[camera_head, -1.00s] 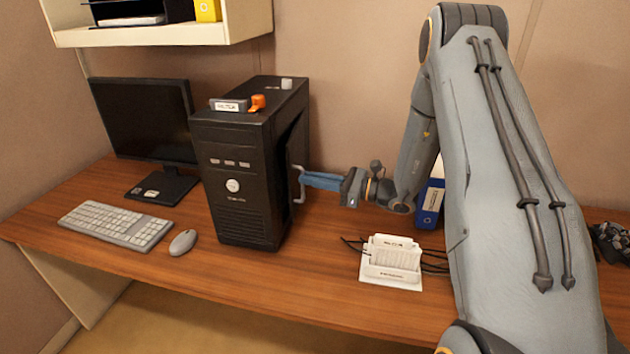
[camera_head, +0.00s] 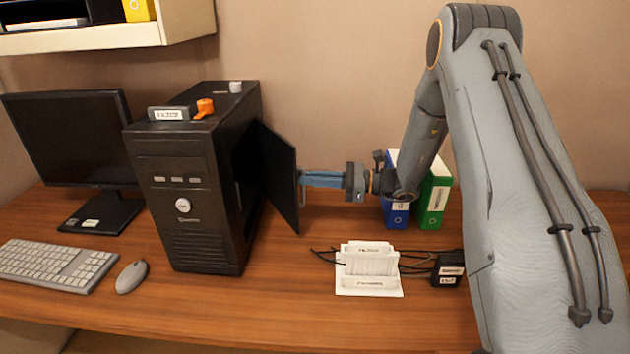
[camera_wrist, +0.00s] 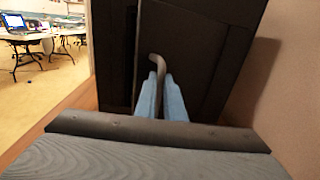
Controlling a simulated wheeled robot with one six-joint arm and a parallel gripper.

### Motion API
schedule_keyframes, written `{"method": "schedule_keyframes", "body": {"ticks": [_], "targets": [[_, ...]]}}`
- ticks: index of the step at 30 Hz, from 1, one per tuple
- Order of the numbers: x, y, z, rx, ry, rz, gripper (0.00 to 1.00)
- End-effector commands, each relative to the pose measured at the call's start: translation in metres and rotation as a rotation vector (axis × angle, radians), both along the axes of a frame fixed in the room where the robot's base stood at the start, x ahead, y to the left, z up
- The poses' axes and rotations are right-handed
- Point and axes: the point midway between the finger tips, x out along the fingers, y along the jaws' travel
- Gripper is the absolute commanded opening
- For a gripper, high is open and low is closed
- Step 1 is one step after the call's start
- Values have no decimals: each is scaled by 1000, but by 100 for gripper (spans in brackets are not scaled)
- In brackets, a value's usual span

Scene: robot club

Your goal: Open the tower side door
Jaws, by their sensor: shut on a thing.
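The black computer tower (camera_head: 190,190) stands upright on the desk in the head view. Its side door (camera_head: 278,178) is a black panel swung partly out from the tower's right side, with a dark gap between them. My gripper (camera_head: 303,180), with blue fingers, is shut on the door's grey handle at the panel's outer face. In the wrist view the two blue fingers (camera_wrist: 162,98) close around the curved grey handle (camera_wrist: 157,62) on the black door (camera_wrist: 185,40). The inside of the tower is hidden behind the door.
A white holder (camera_head: 368,270) with cables and a small black box (camera_head: 449,268) stand on the desk in front of my arm. Blue (camera_head: 397,205) and green (camera_head: 433,195) binders stand behind. A mouse (camera_head: 131,277), keyboard (camera_head: 50,264) and monitor (camera_head: 70,140) are left of the tower.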

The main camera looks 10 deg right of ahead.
Motion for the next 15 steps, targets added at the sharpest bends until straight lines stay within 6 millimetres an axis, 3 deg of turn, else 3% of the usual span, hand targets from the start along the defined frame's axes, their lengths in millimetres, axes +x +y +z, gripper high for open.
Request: {"method": "schedule_keyframes", "body": {"ticks": [7, 8, 11, 15], "targets": [[5, 0, 3, -1, -9, -10, 0], [5, -1, 3, -1, -9, -10, 11], [5, -2, 3, -1, -8, -11, 28], [4, -4, 2, 0, -5, -12, 28]]}}
